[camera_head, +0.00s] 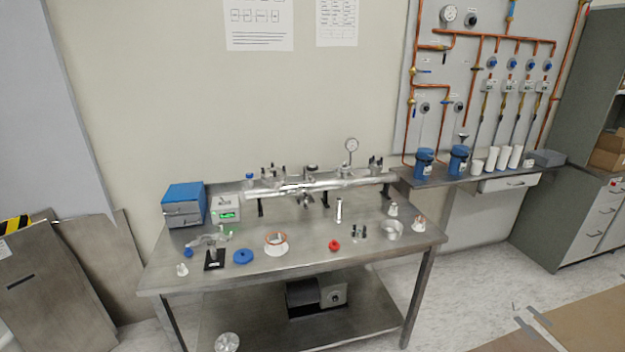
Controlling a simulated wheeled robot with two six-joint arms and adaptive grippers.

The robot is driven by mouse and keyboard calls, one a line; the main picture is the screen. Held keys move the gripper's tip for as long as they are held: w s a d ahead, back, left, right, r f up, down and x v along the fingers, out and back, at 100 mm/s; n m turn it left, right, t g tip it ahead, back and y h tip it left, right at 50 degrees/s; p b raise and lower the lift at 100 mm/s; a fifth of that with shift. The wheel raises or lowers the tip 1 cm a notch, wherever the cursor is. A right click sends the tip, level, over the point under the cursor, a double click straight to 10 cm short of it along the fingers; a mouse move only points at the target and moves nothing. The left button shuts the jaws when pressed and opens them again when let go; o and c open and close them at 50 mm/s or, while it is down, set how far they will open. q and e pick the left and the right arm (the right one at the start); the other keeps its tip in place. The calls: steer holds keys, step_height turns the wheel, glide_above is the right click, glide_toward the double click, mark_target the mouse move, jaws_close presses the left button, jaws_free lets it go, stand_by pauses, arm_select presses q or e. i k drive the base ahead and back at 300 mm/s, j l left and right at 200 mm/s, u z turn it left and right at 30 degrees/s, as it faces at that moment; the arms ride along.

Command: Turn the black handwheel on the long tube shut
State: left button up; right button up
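The long silver tube (345,186) lies horizontally along the back of the metal bench (305,262), on dark supports. Several small dark fittings stand on or just behind it, one near its middle (311,168). They are too small to tell which is the black handwheel or how far it is turned. A round gauge (352,145) rises behind the tube on a thin stem. Neither of my grippers shows in the head view.
A blue-topped box (184,206) and a small unit with a green display (226,210) stand at the bench's left. A blue ring (243,256), a red knob (334,245) and small parts lie in front. A shelf (465,176) with blue containers adjoins at right.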

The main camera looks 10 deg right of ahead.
mark_target(311, 167)
steer(key=i+j, duration=0.15)
steer(key=i, duration=0.55)
steer(key=i+j+u, duration=0.1)
steer(key=i, duration=0.6)
